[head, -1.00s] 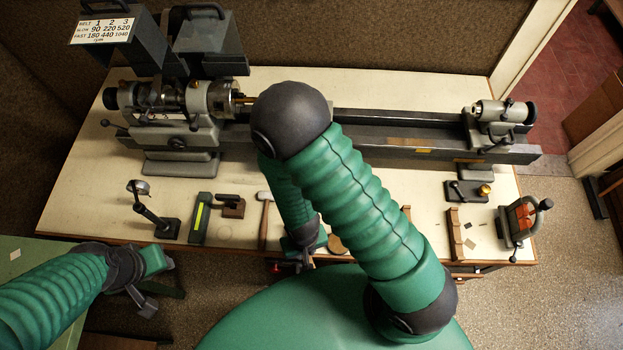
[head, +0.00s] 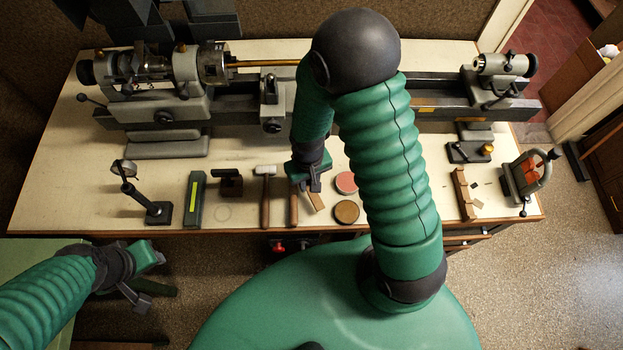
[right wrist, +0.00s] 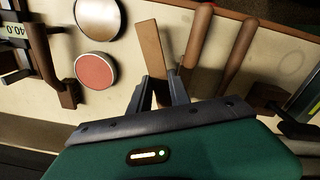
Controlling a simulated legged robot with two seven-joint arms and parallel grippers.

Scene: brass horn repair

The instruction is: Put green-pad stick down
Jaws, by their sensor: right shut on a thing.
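My right gripper (head: 308,185) is low over the front middle of the bench, shut on a flat tan stick (head: 316,201). In the right wrist view the stick (right wrist: 150,50) runs out from between the fingertips (right wrist: 160,92). No green pad shows on its visible face; the end by my fingers is partly hidden. I cannot tell whether the stick touches the bench top. My left gripper (head: 146,277) is empty at the left, off the bench's front edge, with its fingers apart.
Right of the stick are a red round tin (head: 346,183) and a brown round one (head: 347,212). A wooden handle (head: 294,208) and a hammer (head: 265,200) lie left. A slotted wooden rack (head: 462,195) stands right. The lathe (head: 165,110) spans the back.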

